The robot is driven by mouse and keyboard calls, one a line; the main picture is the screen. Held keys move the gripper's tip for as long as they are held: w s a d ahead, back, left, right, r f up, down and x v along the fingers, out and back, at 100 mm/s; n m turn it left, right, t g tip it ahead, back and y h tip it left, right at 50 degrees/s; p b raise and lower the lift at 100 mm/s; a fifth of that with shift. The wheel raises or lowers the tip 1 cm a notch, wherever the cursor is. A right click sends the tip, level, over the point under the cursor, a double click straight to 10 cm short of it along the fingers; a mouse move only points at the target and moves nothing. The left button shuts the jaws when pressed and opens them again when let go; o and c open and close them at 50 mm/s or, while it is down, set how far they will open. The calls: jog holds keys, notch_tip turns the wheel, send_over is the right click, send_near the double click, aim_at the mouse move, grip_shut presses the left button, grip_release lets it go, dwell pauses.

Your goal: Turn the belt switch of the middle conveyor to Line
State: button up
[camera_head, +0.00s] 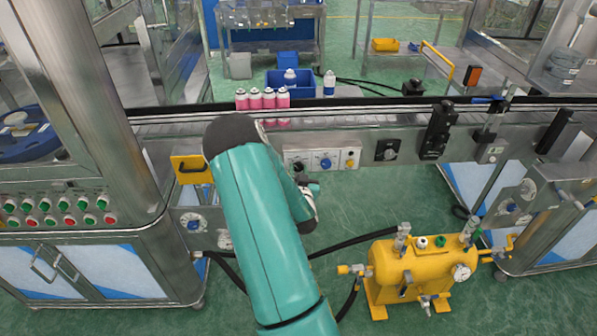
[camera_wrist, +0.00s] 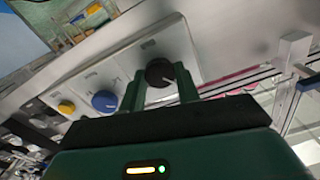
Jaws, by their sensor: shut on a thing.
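A control panel (camera_head: 338,170) on the front of the middle conveyor (camera_head: 360,118) carries a row of controls. In the wrist view it shows as a pale strip (camera_wrist: 125,70) with a black knob (camera_wrist: 160,71), a blue knob (camera_wrist: 104,100) and a yellow button (camera_wrist: 66,107). My gripper (camera_wrist: 161,82) has one green finger on each side of the black knob and is shut on it. In the head view my arm partly hides the panel's left end.
Pink cans (camera_head: 262,103) stand on the conveyor above the panel. A second dark rotary switch (camera_head: 387,150) is to the right. A yellow tank (camera_head: 420,268) with hoses stands on the floor at lower right. A cabinet with green and red buttons (camera_head: 60,208) stands at left.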

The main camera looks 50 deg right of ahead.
jog(key=m, duration=0.4)
jog(key=shift+m, duration=1.8)
jog(key=o, duration=1)
jog(key=shift+s+a, duration=0.1)
jog(key=shift+a, duration=0.05)
jog(key=v, duration=1.3)
jog(key=shift+s+a, duration=0.2)
jog(key=shift+s, duration=0.05)
jog(key=shift+w, duration=0.1)
